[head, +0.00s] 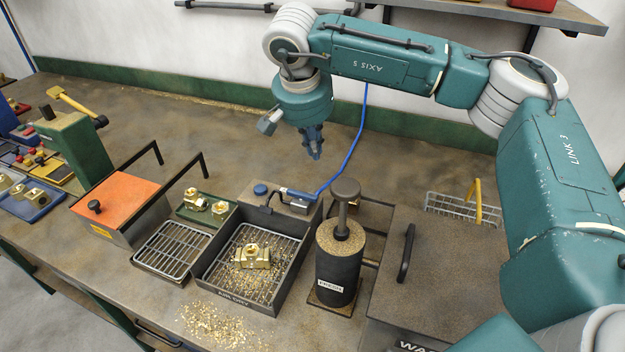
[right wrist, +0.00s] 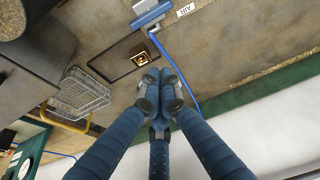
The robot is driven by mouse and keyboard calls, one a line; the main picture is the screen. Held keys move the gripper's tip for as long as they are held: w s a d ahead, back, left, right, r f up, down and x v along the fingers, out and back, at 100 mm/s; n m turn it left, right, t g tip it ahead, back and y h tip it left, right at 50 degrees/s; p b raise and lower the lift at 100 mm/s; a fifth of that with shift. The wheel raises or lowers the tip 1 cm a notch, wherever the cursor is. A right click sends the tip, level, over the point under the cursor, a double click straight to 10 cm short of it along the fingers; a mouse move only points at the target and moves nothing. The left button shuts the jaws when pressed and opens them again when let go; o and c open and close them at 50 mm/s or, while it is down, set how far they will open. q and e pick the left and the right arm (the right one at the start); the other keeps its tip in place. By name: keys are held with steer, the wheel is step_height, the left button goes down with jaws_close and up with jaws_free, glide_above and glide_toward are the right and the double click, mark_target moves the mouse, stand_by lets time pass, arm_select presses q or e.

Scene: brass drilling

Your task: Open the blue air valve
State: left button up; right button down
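At the back of the black tray marked AIR DRY (head: 215,268) there is a round blue knob (head: 261,190). Beside it lies a blue-and-grey air fitting (head: 299,194) with a blue hose. I cannot tell for sure which blue part is the valve. The right wrist view shows a blue-and-grey piece (right wrist: 152,17) at the top, with the hose running from it. My right gripper (head: 315,153) hangs above the bench, behind and above the tray, apart from both blue parts. Its fingertips (right wrist: 158,95) come together with nothing between them. My left gripper is not in view.
A brass part (head: 252,256) sits on the tray's grate. A black canister (head: 338,263) with a tall plunger stands right of the tray. A dark box (head: 455,260) and wire basket (head: 462,208) are farther right. The bench behind the tray is mostly clear.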

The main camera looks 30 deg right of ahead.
mark_target(302, 198)
step_height(302, 198, down, 9)
steer(key=p, duration=0.5)
steer(key=shift+f, duration=0.2)
steer(key=shift+s+a, duration=0.15)
steer(key=shift+a, duration=0.05)
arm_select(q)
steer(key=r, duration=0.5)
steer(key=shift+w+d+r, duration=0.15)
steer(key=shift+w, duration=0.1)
arm_select(e)
steer(key=shift+f, duration=0.1)
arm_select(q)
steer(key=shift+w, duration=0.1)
arm_select(e)
steer(key=shift+a, duration=0.1)
